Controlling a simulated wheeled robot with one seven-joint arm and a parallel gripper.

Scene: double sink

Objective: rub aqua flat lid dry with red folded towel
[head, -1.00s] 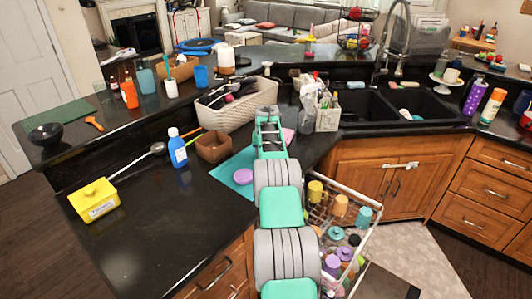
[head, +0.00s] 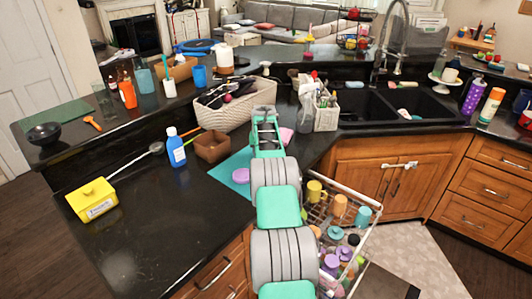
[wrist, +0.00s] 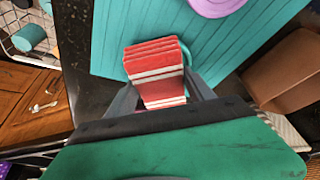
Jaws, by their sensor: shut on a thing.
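My gripper (wrist: 160,88) is shut on the red folded towel (wrist: 154,58), a stack of red layers with white stripes. The towel is over the ribbed teal mat (wrist: 118,38) in the wrist view. A curved aqua edge (wrist: 186,48) shows just behind the towel and looks like the aqua flat lid; the rest is hidden by the towel. I cannot tell whether towel and lid touch. In the head view my gripper (head: 265,118) reaches over the far part of the mat (head: 226,170); the towel and the aqua lid are hidden there.
A purple lid (head: 241,175) lies on the mat, left of my arm. A brown box (head: 212,146), blue bottle (head: 176,148) and woven basket (head: 236,108) stand nearby. A rack of cups (head: 340,204) is to the right.

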